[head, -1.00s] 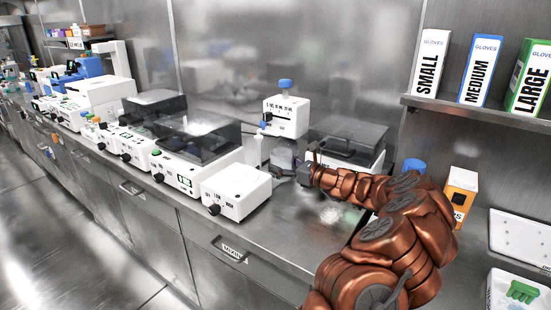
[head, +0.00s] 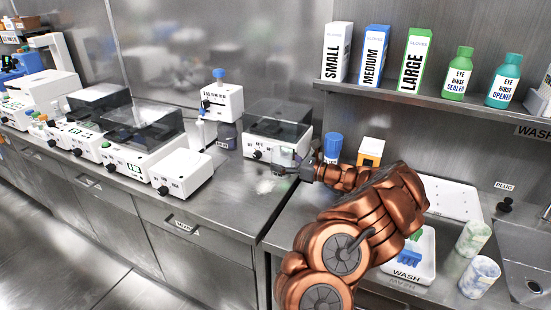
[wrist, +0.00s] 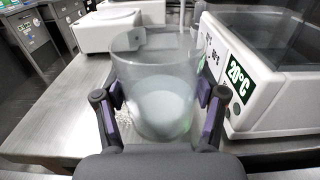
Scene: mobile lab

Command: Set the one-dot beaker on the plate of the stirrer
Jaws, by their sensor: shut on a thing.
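My gripper (wrist: 158,120) is shut on a clear beaker (wrist: 155,75) with pale contents, upright between the two finger pads in the wrist view. No dot mark can be made out on it. In the head view my gripper (head: 284,170) is over the counter, in front of a lidded unit; the beaker is hard to make out there. The stirrer appears to be the low white box (head: 182,173) with a flat top and black knob, left of my gripper. A white unit (wrist: 108,31) beyond the beaker in the wrist view looks like it.
The dark-lidded unit (head: 276,137) stands close behind my gripper; its 20°C display (wrist: 237,77) is right of the beaker. A dark jar (head: 227,136) stands between it and the stirrer. A blue-capped bottle (head: 332,147) is to the right. Counter before the stirrer is bare.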

